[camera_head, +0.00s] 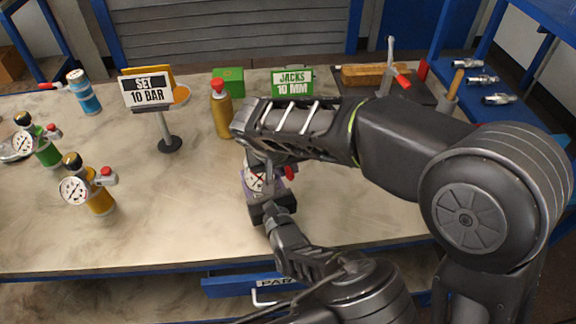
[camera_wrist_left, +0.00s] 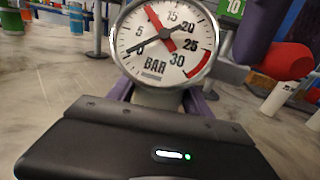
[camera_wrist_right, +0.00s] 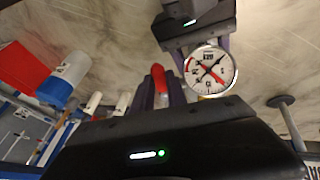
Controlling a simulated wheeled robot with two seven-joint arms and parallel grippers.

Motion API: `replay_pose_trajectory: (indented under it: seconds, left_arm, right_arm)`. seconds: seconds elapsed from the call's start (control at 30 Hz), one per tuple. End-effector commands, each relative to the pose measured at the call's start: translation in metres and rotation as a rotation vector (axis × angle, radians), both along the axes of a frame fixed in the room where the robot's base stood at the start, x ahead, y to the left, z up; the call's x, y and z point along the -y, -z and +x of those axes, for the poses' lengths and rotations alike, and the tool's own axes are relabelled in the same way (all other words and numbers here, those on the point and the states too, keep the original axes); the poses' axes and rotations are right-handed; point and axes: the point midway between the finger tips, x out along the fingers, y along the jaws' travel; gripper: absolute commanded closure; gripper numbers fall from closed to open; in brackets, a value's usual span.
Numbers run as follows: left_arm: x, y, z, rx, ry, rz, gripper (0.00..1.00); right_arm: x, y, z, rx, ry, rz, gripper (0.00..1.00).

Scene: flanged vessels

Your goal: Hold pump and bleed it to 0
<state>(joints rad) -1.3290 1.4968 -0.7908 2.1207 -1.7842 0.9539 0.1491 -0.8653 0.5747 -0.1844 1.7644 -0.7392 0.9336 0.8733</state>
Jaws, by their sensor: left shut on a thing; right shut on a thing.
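The pump shows by its round white gauge (camera_head: 257,181), which is large in the left wrist view (camera_wrist_left: 163,42) and upside down in the right wrist view (camera_wrist_right: 210,71). One end of the black needle lies near 0, the other near 20. A red mark lies across the upper left. My left gripper (camera_head: 258,194) is shut on the pump body just below the gauge, its purple fingers either side. My right gripper (camera_head: 284,167) comes over from the right and is shut on the pump's red knob (camera_wrist_right: 161,84). The pump body is mostly hidden by grippers and arm.
A yellow pump (camera_head: 100,203) and a green pump (camera_head: 47,153) stand at the left. A "SET 10 BAR" sign (camera_head: 147,92), a yellow bottle (camera_head: 222,117) and a "JACKS 10 MM" sign (camera_head: 292,82) stand behind.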

Motion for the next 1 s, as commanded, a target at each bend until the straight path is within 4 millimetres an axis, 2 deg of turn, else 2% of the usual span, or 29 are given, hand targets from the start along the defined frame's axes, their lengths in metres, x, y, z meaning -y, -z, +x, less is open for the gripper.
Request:
replay_pose_trajectory:
  seconds: [0.17,0.2,0.43,0.77,0.87,1.0]
  left_arm:
    - [0.0,0.0,0.0,0.002,0.0,-0.001,1.0]
    - [0.0,0.0,0.0,0.002,0.0,-0.001,1.0]
    - [0.0,0.0,0.0,0.001,0.0,0.0,1.0]
    - [0.0,0.0,0.0,0.001,0.0,0.0,1.0]
    - [0.0,0.0,0.0,0.001,0.0,0.0,1.0]
    - [0.0,0.0,0.0,0.001,0.0,0.0,1.0]
  right_arm:
    - [-0.001,0.001,0.0,-0.001,0.001,0.004,1.0]
    - [-0.001,0.0,0.0,-0.001,0.001,0.004,0.8]
    - [0.0,0.0,0.0,0.0,0.0,0.002,0.61]
    - [-0.001,-0.002,-0.001,0.0,-0.001,0.002,0.6]
    - [-0.002,-0.009,-0.004,0.0,-0.001,0.002,0.6]
    - [-0.006,-0.027,-0.012,0.003,-0.002,0.003,0.6]
